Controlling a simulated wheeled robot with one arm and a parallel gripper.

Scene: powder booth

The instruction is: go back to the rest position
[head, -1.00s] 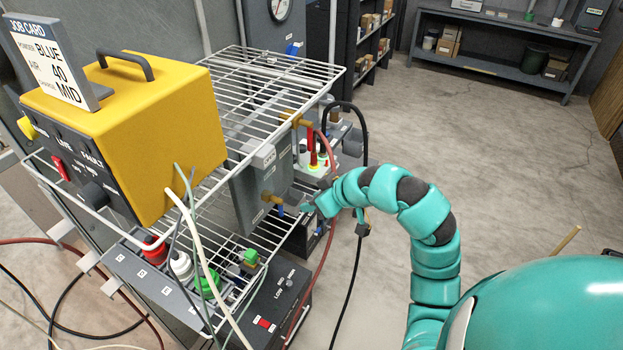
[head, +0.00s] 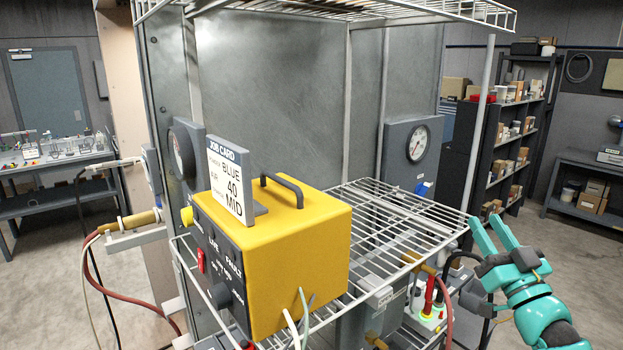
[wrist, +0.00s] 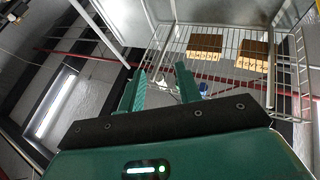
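My gripper (head: 493,236) is at the right in the head view, beside the right end of the wire shelf (head: 402,225). Its two teal fingers point up and stand apart with nothing between them. In the wrist view my gripper (wrist: 160,85) also shows its fingers spread and empty, with a wire rack beyond them.
A yellow control box (head: 300,255) with a job card (head: 230,180) reading BLUE, 40, MID stands on the wire shelf. A gauge (head: 418,143) is on the booth wall behind. Hoses and bottles crowd below the shelf's right end. Open floor (head: 575,240) lies at the right.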

